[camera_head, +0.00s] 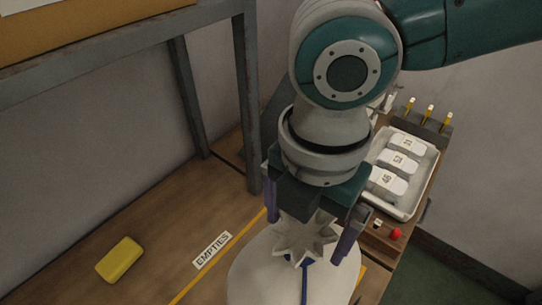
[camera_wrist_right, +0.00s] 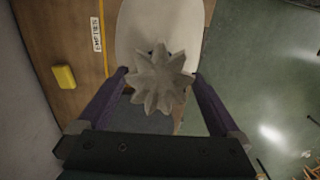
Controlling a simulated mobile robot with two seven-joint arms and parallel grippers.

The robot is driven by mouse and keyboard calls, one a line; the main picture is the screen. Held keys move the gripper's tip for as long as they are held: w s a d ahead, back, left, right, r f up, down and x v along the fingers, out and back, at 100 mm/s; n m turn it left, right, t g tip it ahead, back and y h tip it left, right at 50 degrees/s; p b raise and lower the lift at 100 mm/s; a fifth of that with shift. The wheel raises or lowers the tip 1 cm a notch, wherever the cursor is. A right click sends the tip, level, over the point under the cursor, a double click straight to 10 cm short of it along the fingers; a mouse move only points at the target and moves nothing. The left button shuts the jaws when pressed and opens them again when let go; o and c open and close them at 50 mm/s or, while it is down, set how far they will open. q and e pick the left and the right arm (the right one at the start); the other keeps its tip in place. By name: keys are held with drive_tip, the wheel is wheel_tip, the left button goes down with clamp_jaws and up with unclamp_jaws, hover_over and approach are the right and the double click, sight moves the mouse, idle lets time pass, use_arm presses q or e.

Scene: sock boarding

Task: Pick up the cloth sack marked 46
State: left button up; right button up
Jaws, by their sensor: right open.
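A large pale cloth sack (camera_head: 255,275) with a gathered, star-shaped neck (camera_head: 306,236) and a blue tie (camera_head: 305,278) stands below my right gripper (camera_head: 305,240). No number shows on it. My right gripper is open, with one finger on each side of the neck. The right wrist view also shows the neck (camera_wrist_right: 160,80) between the spread fingers, with the pale body (camera_wrist_right: 160,25) beyond. A small white bundle marked 46 (camera_head: 387,182) lies in a white tray (camera_head: 432,170), beside ones marked 52 and 21. My left gripper is out of view.
A yellow block (camera_head: 120,260) and an EMPTIES label (camera_head: 212,250) are on the wooden bench (camera_head: 165,235), left of a yellow line. A grey metal frame (camera_head: 250,120) stands behind. A red button (camera_head: 396,234) is below the tray. Pegs (camera_head: 429,110) stand behind the tray.

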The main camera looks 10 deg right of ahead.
sight(288, 263)
wheel_tip(288, 263, down, 4)
drive_tip(key=shift+r, duration=0.15)
clamp_jaws()
idle(0.8)
